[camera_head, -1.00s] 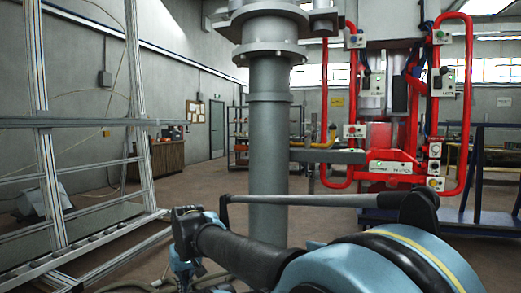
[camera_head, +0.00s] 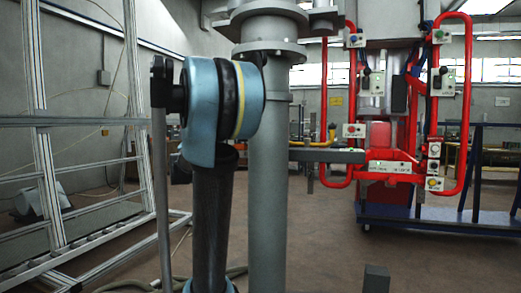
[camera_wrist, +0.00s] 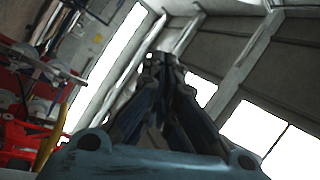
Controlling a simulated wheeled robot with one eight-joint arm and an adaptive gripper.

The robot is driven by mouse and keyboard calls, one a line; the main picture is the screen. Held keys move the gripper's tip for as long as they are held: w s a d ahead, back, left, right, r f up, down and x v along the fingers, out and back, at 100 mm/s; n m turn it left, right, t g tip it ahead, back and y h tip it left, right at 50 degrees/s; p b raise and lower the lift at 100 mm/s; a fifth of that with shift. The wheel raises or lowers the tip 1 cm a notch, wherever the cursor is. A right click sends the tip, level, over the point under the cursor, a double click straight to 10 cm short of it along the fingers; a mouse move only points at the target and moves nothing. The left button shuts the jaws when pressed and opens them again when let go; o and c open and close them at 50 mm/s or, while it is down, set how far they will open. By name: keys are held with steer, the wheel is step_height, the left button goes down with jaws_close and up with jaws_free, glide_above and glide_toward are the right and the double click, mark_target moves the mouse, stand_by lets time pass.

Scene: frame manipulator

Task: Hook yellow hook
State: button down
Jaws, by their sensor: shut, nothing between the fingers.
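A yellow curved piece (camera_head: 331,134), perhaps the yellow hook, shows beside the left red bar of the red frame manipulator (camera_head: 390,168) in the head view. It is small there and its lower end is hard to make out. A yellow curved piece (camera_wrist: 47,149) also shows at the lower left of the wrist view, next to red parts; I cannot tell whether it is the same one. My gripper (camera_wrist: 160,60) is shut and empty in the wrist view, pointing towards the ceiling and windows, apart from the manipulator. The head view shows my arm but not the gripper.
A thick grey column (camera_head: 269,170) stands just behind my arm, left of the manipulator. A horizontal grey bar (camera_head: 328,155) reaches from it towards the manipulator. A metal ladder frame (camera_head: 45,150) stands at the left. The floor (camera_head: 320,240) right of the column looks mostly clear.

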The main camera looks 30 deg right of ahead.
steer(key=s+d+r+m+g+h, duration=0.1)
steer(key=d+r+m+g+h, duration=0.1)
steer(key=d+m+g+h, duration=0.65)
steer(key=s+d+f+m+g+h, duration=0.1)
steer(key=s+d+f+m+g, duration=0.2)
steer(key=d+m+g, duration=0.2)
steer(key=s+d+f+m+g, duration=0.3)
steer(key=d+m+g, duration=0.2)
steer(key=m+g, duration=0.2)
steer(key=shift+s+d+m+h, duration=0.35)
steer(key=shift+d+m, duration=0.05)
steer(key=shift+m, duration=0.05)
steer(key=d+r, duration=0.1)
steer(key=d, duration=0.9)
steer(key=shift+s+r, duration=0.2)
steer(key=shift+s, duration=0.2)
